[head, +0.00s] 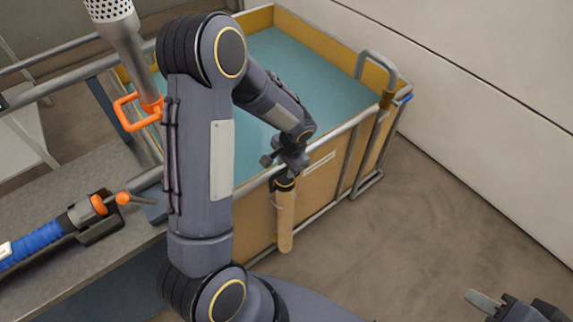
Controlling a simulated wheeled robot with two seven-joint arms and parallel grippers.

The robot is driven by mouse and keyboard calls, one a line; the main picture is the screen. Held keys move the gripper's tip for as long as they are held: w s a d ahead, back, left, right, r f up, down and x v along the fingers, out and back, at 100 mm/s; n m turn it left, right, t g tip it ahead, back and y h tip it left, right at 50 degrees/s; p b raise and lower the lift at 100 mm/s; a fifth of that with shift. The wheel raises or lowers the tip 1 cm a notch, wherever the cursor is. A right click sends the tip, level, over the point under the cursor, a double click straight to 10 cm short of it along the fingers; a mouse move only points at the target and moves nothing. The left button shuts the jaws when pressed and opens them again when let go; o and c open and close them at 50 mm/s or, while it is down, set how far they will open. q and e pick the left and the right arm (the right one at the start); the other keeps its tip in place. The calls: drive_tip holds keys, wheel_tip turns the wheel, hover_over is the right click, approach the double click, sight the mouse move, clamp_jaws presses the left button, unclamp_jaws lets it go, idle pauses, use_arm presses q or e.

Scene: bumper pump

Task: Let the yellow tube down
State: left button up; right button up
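The yellow tube (286,222) hangs almost upright along the outside of the tank's near wall. A dark collar is near its top, and its lower end is free above the floor. My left gripper (287,167) is at the tube's top, by the tank's rail. Its fingers are small and dark there, so I cannot tell whether they grip the tube or only touch it. My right gripper (497,303) is in the bottom right corner, away from the tube. It is partly cut off, with one pale finger showing, and no held thing is visible.
The tan tank (330,165) holds blue-green water and has a metal rail and a hooked pipe (376,66) at its far right corner. A metal strainer pipe (122,28) with an orange handle stands upper left. A blue hose (35,243) lies on a grey bench. The floor at right is clear.

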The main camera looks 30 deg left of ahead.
use_arm(q)
clamp_jaws()
drive_tip(key=shift+s+d+f+b, duration=0.1)
drive_tip(key=shift+d+f+b, duration=0.05)
drive_tip(key=shift+d+b, duration=0.2)
drive_tip(key=s+d+f+y+b, duration=0.1)
drive_tip(key=s+d+b, duration=0.2)
drive_tip(key=d, duration=0.4)
drive_tip(key=s+d+f+y+b, duration=0.1)
drive_tip(key=s+d+f+b, duration=0.1)
drive_tip(key=d+b, duration=0.3)
drive_tip(key=s+d+f+t+b, duration=0.1)
drive_tip(key=s+d+b, duration=0.3)
drive_tip(key=d, duration=0.6)
drive_tip(key=shift+s+d+f+y, duration=0.15)
drive_tip(key=shift+d+f+y, duration=0.1)
drive_tip(key=shift+f+y, duration=0.2)
unclamp_jaws()
drive_tip(key=shift+a, duration=0.1)
